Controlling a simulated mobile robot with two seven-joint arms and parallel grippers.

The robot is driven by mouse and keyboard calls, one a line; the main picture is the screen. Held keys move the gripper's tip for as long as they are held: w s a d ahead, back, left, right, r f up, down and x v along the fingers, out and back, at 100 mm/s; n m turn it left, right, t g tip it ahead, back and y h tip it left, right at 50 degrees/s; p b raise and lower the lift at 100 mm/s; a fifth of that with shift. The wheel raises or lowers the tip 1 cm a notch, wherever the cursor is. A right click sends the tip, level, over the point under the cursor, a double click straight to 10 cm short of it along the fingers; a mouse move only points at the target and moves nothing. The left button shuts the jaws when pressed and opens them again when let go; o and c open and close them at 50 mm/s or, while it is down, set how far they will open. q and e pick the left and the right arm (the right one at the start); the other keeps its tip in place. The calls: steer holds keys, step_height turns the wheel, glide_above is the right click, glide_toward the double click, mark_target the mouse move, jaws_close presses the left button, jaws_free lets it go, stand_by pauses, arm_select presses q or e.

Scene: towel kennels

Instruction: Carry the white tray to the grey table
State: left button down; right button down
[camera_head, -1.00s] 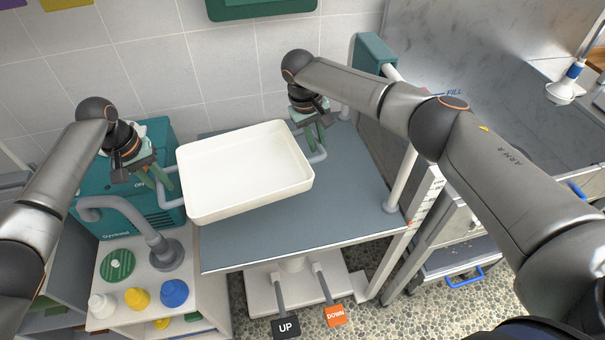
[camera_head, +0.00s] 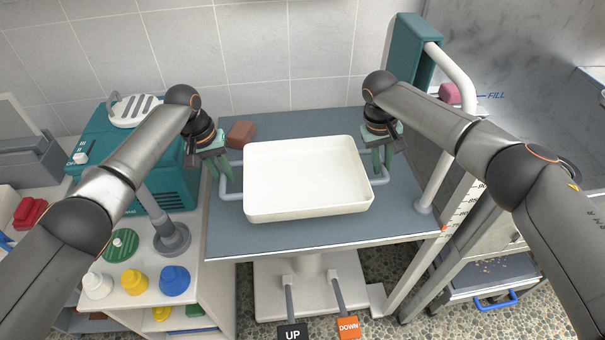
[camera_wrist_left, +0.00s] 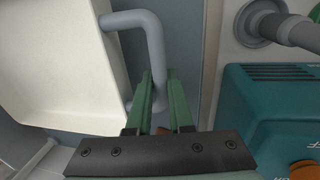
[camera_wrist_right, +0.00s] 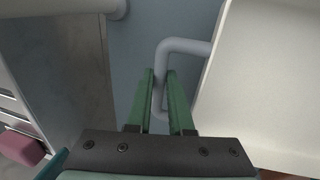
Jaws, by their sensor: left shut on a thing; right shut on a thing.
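The white tray (camera_head: 307,180) is empty and looks level over the grey table (camera_head: 325,238) in the head view. I cannot tell whether it touches the tabletop. My left gripper (camera_head: 222,190) is shut on the grey handle at the tray's left end; the handle also shows between the green fingers in the left wrist view (camera_wrist_left: 150,40). My right gripper (camera_head: 382,172) is shut on the handle at the tray's right end, which shows in the right wrist view (camera_wrist_right: 165,62). Part of each handle is hidden by the fingers.
A brown block (camera_head: 241,133) lies at the table's back left. A teal machine (camera_head: 160,190) stands left of the table. A white post (camera_head: 436,175) rises at its right edge. White, yellow and blue pots (camera_head: 175,281) stand at lower left. UP and DOWN pedals (camera_head: 348,327) are below.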

arm_select(q)
steer(key=shift+f, duration=0.3)
arm_select(e)
steer(key=shift+d+f, duration=0.1)
steer(key=shift+f, duration=0.2)
